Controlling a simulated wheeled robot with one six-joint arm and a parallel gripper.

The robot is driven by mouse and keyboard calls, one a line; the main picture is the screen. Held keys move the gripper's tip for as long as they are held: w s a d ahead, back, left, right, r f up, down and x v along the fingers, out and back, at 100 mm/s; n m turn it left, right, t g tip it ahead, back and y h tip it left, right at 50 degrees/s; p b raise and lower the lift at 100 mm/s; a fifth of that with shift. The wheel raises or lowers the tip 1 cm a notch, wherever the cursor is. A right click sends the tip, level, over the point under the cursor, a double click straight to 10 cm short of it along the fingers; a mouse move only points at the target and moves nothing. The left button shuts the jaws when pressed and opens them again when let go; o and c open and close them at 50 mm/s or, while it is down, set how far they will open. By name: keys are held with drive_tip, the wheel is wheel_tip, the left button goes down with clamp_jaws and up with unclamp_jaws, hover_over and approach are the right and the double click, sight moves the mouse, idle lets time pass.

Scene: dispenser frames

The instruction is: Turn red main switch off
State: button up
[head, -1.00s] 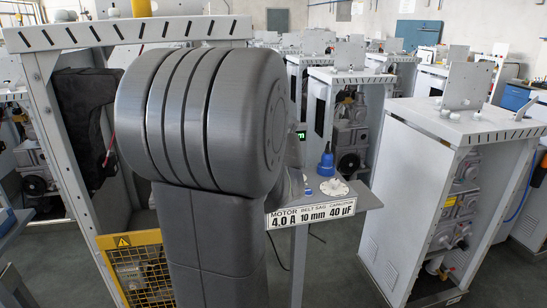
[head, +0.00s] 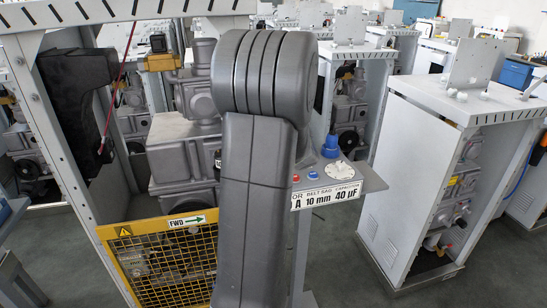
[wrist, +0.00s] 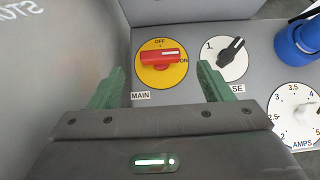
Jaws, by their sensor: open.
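The red main switch (wrist: 160,58) shows in the wrist view, on a round yellow plate (wrist: 150,77) with OFF at its top and ON at its right. Its red handle lies about level, with one end toward ON. The word MAIN stands below the plate. My gripper (wrist: 160,68) is open and empty, its green fingers apart on the left and right of the yellow plate. I cannot tell how high the fingertips are above the panel. In the head view my own arm hides the gripper and the red main switch.
Right of the switch, a black selector knob (wrist: 231,52) stands close to the right finger. Farther right are a white AMPS dial (wrist: 295,112) and a blue object (wrist: 300,45). In the head view, a yellow mesh guard (head: 160,265) and a grey cabinet frame (head: 60,150) stand left.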

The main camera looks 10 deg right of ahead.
drive_tip(key=shift+x, duration=2.75)
drive_tip(key=shift+c, duration=0.4)
drive_tip(key=c, duration=0.9)
